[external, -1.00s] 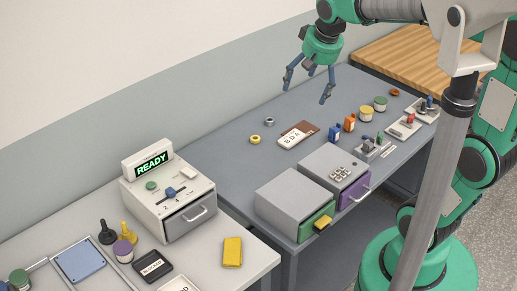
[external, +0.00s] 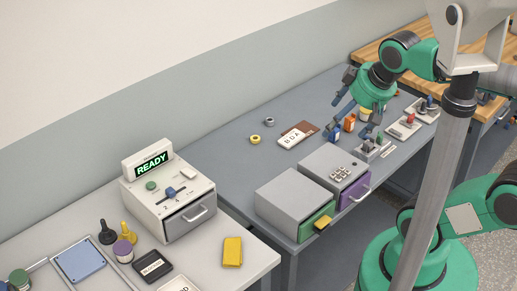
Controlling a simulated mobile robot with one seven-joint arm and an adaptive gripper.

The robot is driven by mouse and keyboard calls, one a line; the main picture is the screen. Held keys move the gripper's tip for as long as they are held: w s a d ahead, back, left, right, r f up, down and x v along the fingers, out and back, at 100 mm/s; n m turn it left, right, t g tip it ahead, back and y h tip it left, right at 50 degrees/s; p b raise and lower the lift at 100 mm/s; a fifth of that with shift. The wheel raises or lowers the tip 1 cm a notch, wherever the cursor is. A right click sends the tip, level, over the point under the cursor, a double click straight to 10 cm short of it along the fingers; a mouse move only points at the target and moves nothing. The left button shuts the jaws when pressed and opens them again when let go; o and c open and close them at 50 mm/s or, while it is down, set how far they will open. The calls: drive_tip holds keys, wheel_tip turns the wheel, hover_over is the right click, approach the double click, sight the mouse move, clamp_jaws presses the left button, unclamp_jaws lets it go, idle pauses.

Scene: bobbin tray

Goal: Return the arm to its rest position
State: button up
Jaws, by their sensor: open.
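My gripper (external: 353,115) is in the external view, at the upper right. It hangs over the grey-blue bench (external: 235,135), with its dark fingers spread apart and pointing down and left. Nothing shows between the fingers. The fingers overlap the area of the blue bottle (external: 334,134) and the orange bottle (external: 349,123) in the picture. I cannot tell how high above them the fingertips are. My arm reaches in from the right, and the pole in front hides part of it.
A grey unit with green and purple drawers (external: 293,196) stands at the bench's front. Small switch panels (external: 404,127) lie at right. A white box reading READY (external: 165,205) stands on the near table. The bench's back left is mostly clear.

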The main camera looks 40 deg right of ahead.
drive_tip(key=shift+f+b, duration=0.7)
idle(1.1)
